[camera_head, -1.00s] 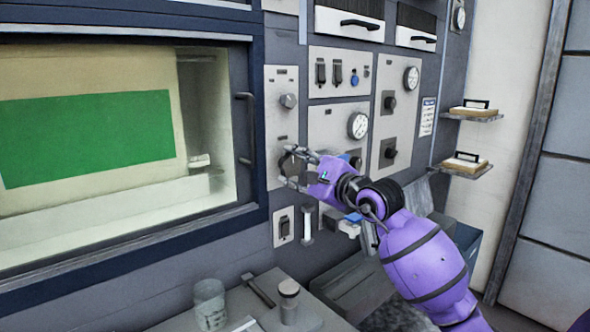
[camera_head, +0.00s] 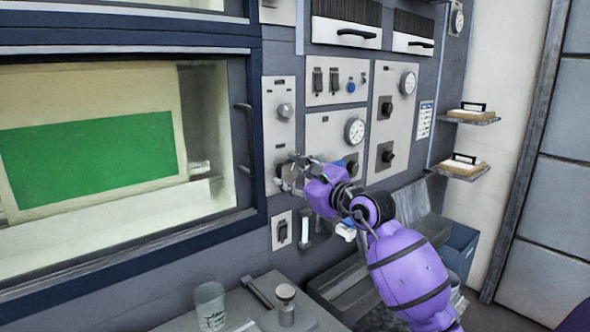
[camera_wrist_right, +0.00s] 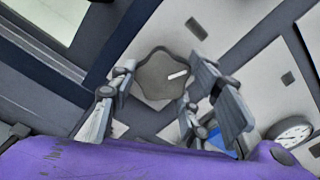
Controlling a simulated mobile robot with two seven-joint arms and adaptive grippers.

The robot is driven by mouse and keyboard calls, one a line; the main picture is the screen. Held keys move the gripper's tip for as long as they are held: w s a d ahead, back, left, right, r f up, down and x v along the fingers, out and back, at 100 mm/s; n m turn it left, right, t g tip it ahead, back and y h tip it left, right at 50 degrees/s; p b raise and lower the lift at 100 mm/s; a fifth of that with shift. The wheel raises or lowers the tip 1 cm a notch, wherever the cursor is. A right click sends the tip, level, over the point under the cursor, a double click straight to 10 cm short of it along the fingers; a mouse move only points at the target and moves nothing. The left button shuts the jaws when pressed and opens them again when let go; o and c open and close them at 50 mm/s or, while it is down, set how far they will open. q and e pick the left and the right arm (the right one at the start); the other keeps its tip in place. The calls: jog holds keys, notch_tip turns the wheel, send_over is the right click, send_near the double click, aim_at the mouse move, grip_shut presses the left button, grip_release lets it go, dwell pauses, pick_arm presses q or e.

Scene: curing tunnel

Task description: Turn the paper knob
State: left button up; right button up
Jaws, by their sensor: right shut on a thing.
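The knob (camera_wrist_right: 158,75) is a grey, lobed disc with a white mark on its face, on a light panel in the right wrist view. In the head view this knob (camera_head: 287,173) is the lower one on the narrow panel right of the window, partly hidden by my fingers. My right gripper (camera_head: 290,171) reaches it from the right and is shut on it. In the right wrist view the gripper's fingers (camera_wrist_right: 160,85) stand on either side of the knob. The panel labels are too small to read. My left gripper is out of view.
Another knob (camera_head: 285,111) sits above on the same panel. A round gauge (camera_head: 354,131) and a dark knob (camera_head: 387,156) are to the right. The window's handle (camera_head: 246,138) is to the left. Below, a glass beaker (camera_head: 209,306) stands on the bench.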

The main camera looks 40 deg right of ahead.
jog(key=m+p, duration=0.2)
jog(key=m, duration=0.1)
jog(key=shift+a+r, duration=0.2)
jog(key=shift+r, duration=0.05)
jog(key=shift+m+p, duration=0.4)
jog(key=shift+p, duration=0.1)
jog(key=shift+r+m+p, duration=0.15)
jog(key=shift+m+p, duration=0.9)
jog(key=shift+m, duration=0.15)
jog(key=shift+m+p, duration=0.75)
jog(key=shift+m, duration=0.05)
jog(key=shift+f+m, duration=0.25)
jog(key=shift+m, duration=0.15)
pick_arm(q)
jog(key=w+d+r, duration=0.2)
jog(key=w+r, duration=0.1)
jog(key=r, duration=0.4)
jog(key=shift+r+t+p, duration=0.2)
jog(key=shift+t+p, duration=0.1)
jog(key=shift+p, duration=0.05)
pick_arm(e)
jog(key=shift+f, duration=0.15)
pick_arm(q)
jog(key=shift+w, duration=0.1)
